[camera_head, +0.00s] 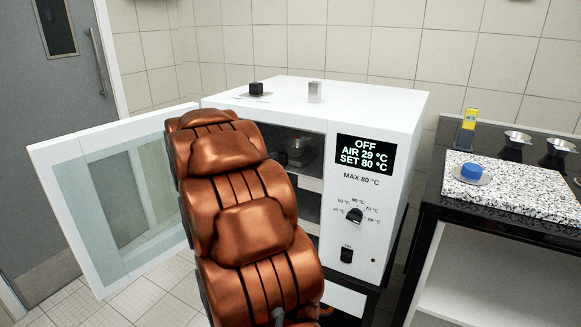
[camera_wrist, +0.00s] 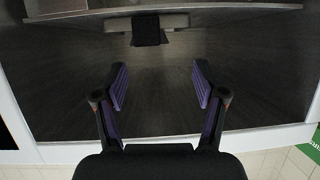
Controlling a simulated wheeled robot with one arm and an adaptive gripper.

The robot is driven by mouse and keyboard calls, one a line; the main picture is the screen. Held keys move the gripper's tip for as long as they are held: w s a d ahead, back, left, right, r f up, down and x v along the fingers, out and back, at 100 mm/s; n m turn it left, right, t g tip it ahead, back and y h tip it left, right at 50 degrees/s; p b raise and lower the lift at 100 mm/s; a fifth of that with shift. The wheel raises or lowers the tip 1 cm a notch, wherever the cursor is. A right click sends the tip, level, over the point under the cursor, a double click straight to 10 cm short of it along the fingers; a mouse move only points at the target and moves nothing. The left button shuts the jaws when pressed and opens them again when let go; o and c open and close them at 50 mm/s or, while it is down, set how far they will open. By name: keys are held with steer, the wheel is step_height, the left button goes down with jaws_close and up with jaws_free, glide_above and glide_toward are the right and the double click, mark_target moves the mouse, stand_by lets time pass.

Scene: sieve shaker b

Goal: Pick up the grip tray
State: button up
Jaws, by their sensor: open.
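In the wrist view my gripper (camera_wrist: 160,86) is open and empty, its two dark fingers with purple pads apart over the dark floor of a chamber. Beyond the fingertips is a pale grey bar with a black block (camera_wrist: 148,30) at its middle, which looks like the grip tray with its grip. The block is a little left of the middle between the fingers and apart from them. The rest of the tray is hard to make out. In the head view my arm hides the gripper, and a small greyish thing (camera_head: 298,153) shows dimly inside the white oven (camera_head: 378,120).
The oven's glass door (camera_head: 115,200) stands open to the left. A shelf edge (camera_wrist: 225,12) crosses the top of the wrist view. A black knob and a grey block (camera_head: 315,91) are on the oven top. A bench at right bears a speckled slab (camera_head: 520,195) with a blue-topped thing (camera_head: 472,171).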

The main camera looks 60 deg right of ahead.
mark_target(280, 160)
steer(key=shift+m+g, duration=0.3)
steer(key=shift+g, duration=0.2)
steer(key=shift+s+d+f+b, duration=0.2)
steer(key=shift+s+d+f, duration=0.15)
steer(key=shift+d+f, duration=0.4)
steer(key=shift+s+d+f+b, duration=0.2)
steer(key=shift+s+d+f, duration=0.15)
steer(key=shift+d, duration=0.6)
steer(key=d+f, duration=0.1)
steer(key=d+f+b, duration=0.1)
steer(key=d, duration=0.1)
steer(key=shift+w+d+f, duration=0.1)
steer(key=shift+d+f, duration=0.05)
steer(key=shift+f, duration=0.05)
steer(key=shift+w+d+f, duration=0.1)
steer(key=shift+d, duration=0.35)
steer(key=c, duration=1.3)
